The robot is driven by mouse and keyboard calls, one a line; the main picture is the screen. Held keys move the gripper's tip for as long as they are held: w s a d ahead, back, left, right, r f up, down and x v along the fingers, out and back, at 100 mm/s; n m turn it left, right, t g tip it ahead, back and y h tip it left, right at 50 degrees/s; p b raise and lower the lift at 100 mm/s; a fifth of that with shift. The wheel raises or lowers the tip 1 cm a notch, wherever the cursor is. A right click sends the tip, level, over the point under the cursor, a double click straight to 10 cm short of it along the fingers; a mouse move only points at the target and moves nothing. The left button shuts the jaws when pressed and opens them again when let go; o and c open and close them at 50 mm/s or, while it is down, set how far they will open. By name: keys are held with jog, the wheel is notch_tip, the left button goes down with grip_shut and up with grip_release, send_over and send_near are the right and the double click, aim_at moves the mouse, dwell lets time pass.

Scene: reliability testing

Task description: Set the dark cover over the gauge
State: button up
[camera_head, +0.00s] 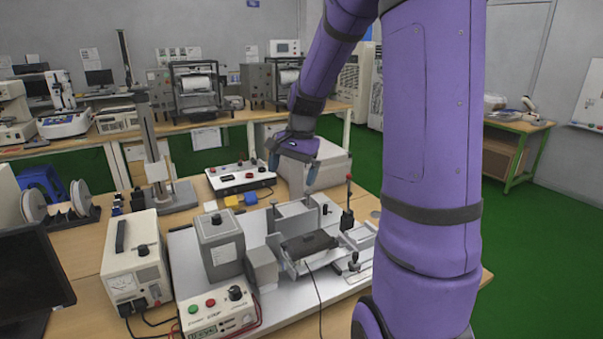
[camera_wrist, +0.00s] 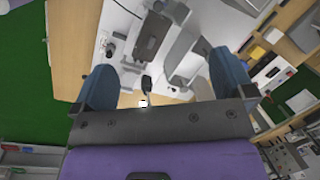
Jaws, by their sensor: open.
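A dark, flat, oblong piece, which looks like the dark cover (camera_head: 308,245), lies in a metal fixture (camera_head: 290,262) on the light grey base plate. It also shows near the top of the wrist view (camera_wrist: 152,34). I cannot clearly pick out the gauge; whether it sits under the dark piece is hidden. My gripper (camera_head: 292,170) is above and behind the fixture in the head view, apart from the dark piece. Its two blue fingers are wide apart in the wrist view (camera_wrist: 162,62), with nothing held between them.
A grey box (camera_head: 220,245) stands left of the fixture. A white meter (camera_head: 136,262) and a button box (camera_head: 220,312) are at front left. A white control panel (camera_head: 240,177) lies behind. A thin cable runs off the front.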

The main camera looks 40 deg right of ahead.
jog(key=s+a+r+n+t+h, duration=0.2)
jog(key=s+a+r+n, duration=0.4)
jog(key=s+a+r, duration=0.4)
jog(key=s+a+r+n+t, duration=0.2)
jog(key=s+a+n, duration=0.4)
jog(key=s, duration=0.5)
jog(key=shift+s+a+n, duration=0.15)
jog(key=shift+a+n, duration=0.15)
jog(key=shift+n, duration=0.4)
